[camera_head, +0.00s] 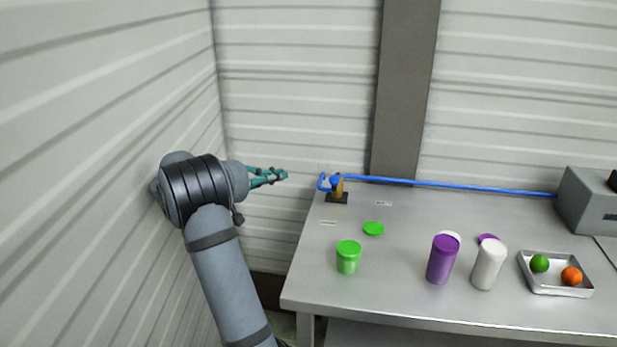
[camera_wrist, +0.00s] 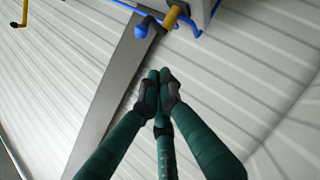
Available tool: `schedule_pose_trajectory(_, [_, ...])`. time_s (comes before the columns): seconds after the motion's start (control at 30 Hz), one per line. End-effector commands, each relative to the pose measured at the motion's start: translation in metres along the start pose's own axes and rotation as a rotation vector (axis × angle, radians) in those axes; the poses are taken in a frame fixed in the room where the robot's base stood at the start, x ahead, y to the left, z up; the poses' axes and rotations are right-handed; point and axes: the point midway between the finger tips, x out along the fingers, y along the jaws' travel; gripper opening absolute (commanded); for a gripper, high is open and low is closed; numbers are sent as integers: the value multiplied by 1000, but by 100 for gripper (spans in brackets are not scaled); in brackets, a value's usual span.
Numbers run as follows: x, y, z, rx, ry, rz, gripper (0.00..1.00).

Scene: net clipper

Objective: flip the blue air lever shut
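The blue air lever (camera_head: 335,181) sits on a brass-yellow valve (camera_head: 339,191) on a small dark base at the table's back left corner. In the wrist view the lever (camera_wrist: 141,29) shows a rounded blue knob beside the yellow valve body (camera_wrist: 172,18), above my fingertips. My gripper (camera_head: 284,174) has teal fingers and hangs left of the lever, apart from it, off the table's left side. In the wrist view my gripper's (camera_wrist: 159,74) fingertips are together with nothing between them. I cannot tell whether the lever is open or shut.
A blue hose (camera_head: 450,184) runs along the table's back to a grey box (camera_head: 590,205). A green jar (camera_head: 348,258), green lid (camera_head: 373,229), purple bottle (camera_head: 442,260), white bottle (camera_head: 488,265) and fruit tray (camera_head: 560,289) stand on the table (camera_head: 400,290). A wall is left of my arm.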

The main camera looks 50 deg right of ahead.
Motion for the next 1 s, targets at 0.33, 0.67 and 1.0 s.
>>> schedule_pose_trajectory(0.33, [35,1,1,-2,-3,0,0])
schedule_pose_trajectory(0.67, [102,1,0,-2,-1,0,0])
schedule_pose_trajectory(1.0, [126,0,26,-2,1,-1,0])
